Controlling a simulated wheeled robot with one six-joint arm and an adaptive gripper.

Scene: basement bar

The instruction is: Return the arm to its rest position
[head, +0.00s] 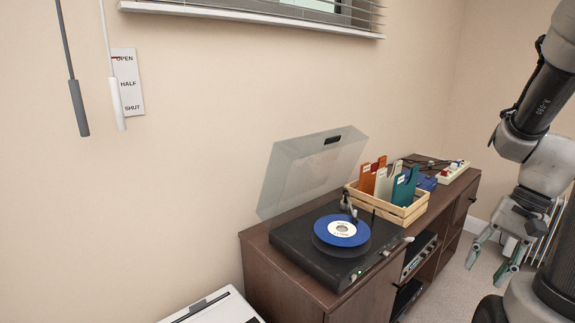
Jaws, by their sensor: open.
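My arm comes down along the right side of the head view. My gripper (492,260) hangs at its end, pointing down, with its two fingers spread apart and nothing between them. It is to the right of the wooden cabinet (262,262), apart from it, over the carpeted floor.
Blind wands (78,105) hang at left. A white box (225,308) is at bottom.

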